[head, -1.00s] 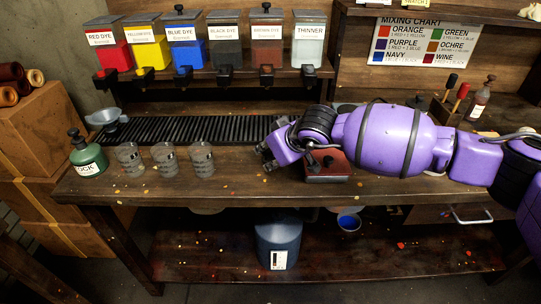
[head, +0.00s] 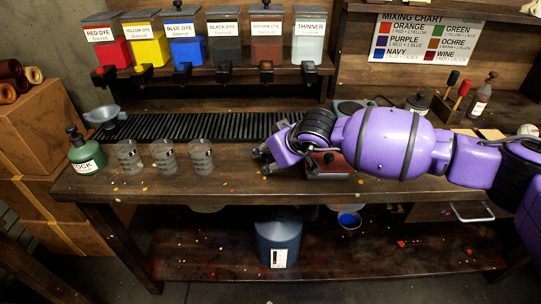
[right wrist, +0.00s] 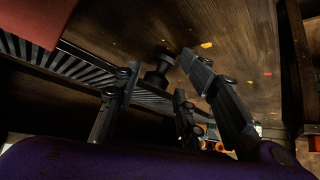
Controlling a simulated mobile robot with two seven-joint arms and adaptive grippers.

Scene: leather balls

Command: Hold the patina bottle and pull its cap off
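I cannot read any label as patina. A green bottle with a black top (head: 86,156) stands at the bench's left end, labelled with letters ending in "OCK". My right gripper (head: 262,160) is over the middle of the bench, apart from these bottles. In the right wrist view its fingers (right wrist: 165,95) are spread and empty. My left gripper does not show.
Several clear cups (head: 164,158) stand between the green bottle and my right gripper. A red box (head: 328,164) sits under my right forearm. A slatted black grate (head: 200,127) runs behind. Dye tanks (head: 222,42) line the shelf above.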

